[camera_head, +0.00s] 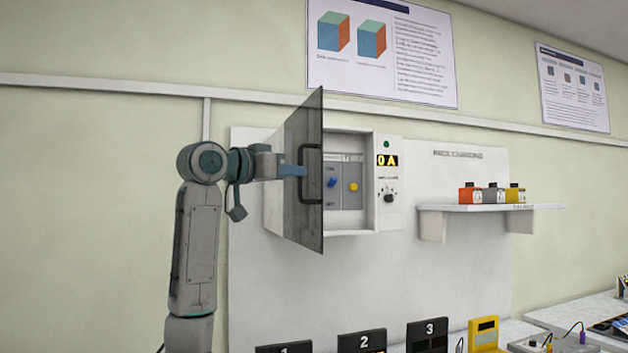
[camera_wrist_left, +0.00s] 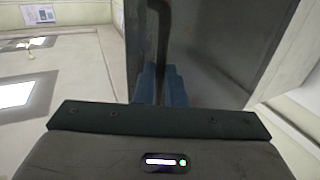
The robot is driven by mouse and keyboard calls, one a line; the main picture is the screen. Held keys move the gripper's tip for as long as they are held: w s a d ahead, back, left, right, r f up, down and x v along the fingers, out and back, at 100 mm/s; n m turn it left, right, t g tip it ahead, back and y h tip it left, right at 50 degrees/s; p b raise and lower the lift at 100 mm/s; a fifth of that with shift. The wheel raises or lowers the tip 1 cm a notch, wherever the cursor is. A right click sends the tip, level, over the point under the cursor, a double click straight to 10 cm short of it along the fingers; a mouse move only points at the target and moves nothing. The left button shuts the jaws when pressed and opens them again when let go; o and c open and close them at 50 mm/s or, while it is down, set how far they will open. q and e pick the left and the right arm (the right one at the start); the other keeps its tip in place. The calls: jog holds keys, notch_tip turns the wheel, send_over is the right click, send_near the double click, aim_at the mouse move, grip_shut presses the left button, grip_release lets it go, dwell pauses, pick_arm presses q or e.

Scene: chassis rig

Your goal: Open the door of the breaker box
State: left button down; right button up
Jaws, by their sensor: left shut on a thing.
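The breaker box (camera_head: 347,229) is a white cabinet on the wall panel. Its see-through grey door (camera_head: 303,225) stands swung out from the box, hinged on the left side. Inside show a blue switch (camera_head: 333,182) and a yellow knob (camera_head: 353,187). A dark bar handle (camera_head: 313,197) is on the door. My left gripper (camera_head: 300,171) is at the handle, seen partly through the door. In the left wrist view its blue fingers (camera_wrist_left: 160,88) are shut on the handle (camera_wrist_left: 158,35), and the door (camera_wrist_left: 215,45) fills the right side. My right gripper is not in view.
A wall shelf (camera_head: 490,207) holds several small coloured units. Numbered stations (camera_head: 362,342) and a yellow device (camera_head: 484,336) stand below, with a table at the lower right.

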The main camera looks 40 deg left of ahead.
pick_arm(q)
jog(key=s+a, duration=0.4)
jog(key=shift+s+a+r+b, duration=0.15)
jog(key=shift+a+r+b, duration=0.15)
jog(key=shift+a+b, duration=0.05)
jog(key=c, duration=1.7)
grip_release()
jog(key=shift+o, duration=1.1)
jog(key=shift+w+a+f, duration=0.15)
jog(key=shift+w+f, duration=0.05)
jog(key=shift+w, duration=0.15)
jog(key=s+a+b, duration=0.1)
jog(key=s+b, duration=0.2)
jog(key=s, duration=0.7)
jog(key=shift+a+f, duration=0.2)
jog(key=shift+a, duration=0.2)
jog(key=shift+s, duration=0.1)
